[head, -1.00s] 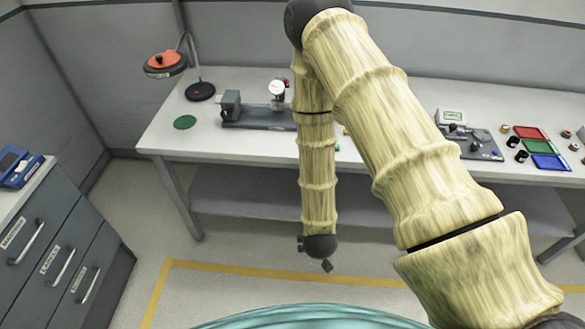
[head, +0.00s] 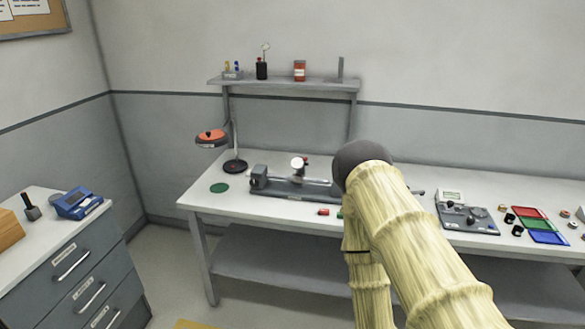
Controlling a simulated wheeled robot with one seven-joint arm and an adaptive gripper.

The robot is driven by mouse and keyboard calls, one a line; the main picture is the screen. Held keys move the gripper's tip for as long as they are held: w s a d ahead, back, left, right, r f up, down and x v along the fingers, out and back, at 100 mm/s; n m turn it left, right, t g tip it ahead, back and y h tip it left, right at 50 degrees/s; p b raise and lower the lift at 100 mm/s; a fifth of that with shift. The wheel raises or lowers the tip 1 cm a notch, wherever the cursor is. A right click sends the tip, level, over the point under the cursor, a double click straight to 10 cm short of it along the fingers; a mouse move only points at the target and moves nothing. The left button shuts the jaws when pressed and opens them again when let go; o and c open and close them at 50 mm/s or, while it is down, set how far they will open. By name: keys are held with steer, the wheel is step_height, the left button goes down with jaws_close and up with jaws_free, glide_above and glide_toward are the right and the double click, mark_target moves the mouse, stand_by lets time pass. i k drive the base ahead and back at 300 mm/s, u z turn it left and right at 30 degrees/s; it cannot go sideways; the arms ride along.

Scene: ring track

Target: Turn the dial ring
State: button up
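A small round white-faced dial (head: 298,163) stands on a long dark grey bench fixture (head: 283,187) on the white table, left of my arm. It is small in the head view, so its ring and markings cannot be made out. My arm crosses the fixture's right side and hides part of it. My gripper is below the picture's lower edge, so its state does not show.
The white table (head: 213,194) holds a lamp (head: 212,138), a green disc (head: 219,188), a red block (head: 323,212), a second grey device (head: 468,217) and coloured trays (head: 530,225). A shelf (head: 285,84) stands behind. A drawer cabinet (head: 75,275) is at left.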

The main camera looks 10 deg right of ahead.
mark_target(300, 163)
steer(key=u, duration=0.6)
steer(key=i, duration=0.95)
steer(key=z, duration=0.3)
